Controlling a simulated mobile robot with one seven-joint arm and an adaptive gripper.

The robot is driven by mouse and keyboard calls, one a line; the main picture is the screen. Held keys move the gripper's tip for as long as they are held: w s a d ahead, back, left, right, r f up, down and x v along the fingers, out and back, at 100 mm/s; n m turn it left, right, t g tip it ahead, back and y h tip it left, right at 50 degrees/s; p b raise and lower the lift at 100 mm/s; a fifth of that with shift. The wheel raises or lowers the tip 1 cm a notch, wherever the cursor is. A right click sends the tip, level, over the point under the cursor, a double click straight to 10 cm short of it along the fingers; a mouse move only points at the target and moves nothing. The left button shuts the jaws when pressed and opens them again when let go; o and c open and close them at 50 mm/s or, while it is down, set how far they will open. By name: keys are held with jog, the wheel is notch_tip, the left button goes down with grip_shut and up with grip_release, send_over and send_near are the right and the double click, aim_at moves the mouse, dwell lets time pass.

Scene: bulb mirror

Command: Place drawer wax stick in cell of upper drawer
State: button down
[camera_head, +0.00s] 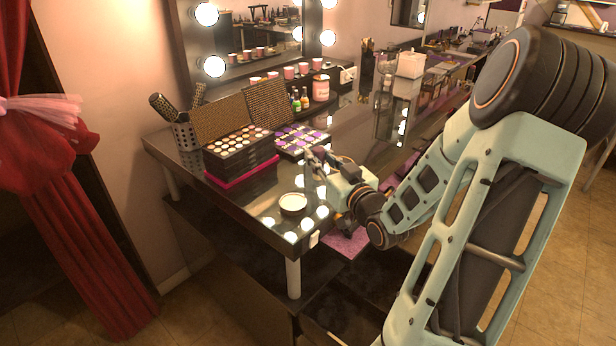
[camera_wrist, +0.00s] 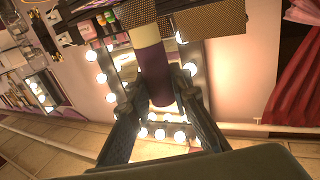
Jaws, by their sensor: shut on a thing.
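My gripper (camera_head: 318,158) is over the vanity table, near its front right edge, and it also shows in the wrist view (camera_wrist: 162,98). Its fingers are shut on the wax stick (camera_wrist: 153,72), a purple stick with a cream band that sticks out beyond the fingertips. In the head view the stick is too small to make out clearly. A purple-pink surface (camera_head: 345,243) shows below the table edge, partly behind my arm; it may be part of the upper drawer. The drawer's cells cannot be made out.
An open tiered makeup box (camera_head: 240,152) and a purple palette (camera_head: 300,140) stand on the table. A round white-topped tin (camera_head: 293,203) lies near the front edge. A brush holder (camera_head: 185,133) is at the left. Pink jars (camera_head: 320,88) line the mirror.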

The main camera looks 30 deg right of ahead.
jog(key=w+f, duration=0.6)
jog(key=shift+w+d+f, duration=0.1)
jog(key=shift+d+f, duration=0.05)
jog(key=shift+d, duration=0.2)
jog(key=shift+w+f, duration=0.2)
jog(key=shift+f, duration=1.5)
jog(key=shift+f, duration=0.1)
jog(key=c, duration=1.8)
grip_release()
jog(key=shift+o, duration=0.2)
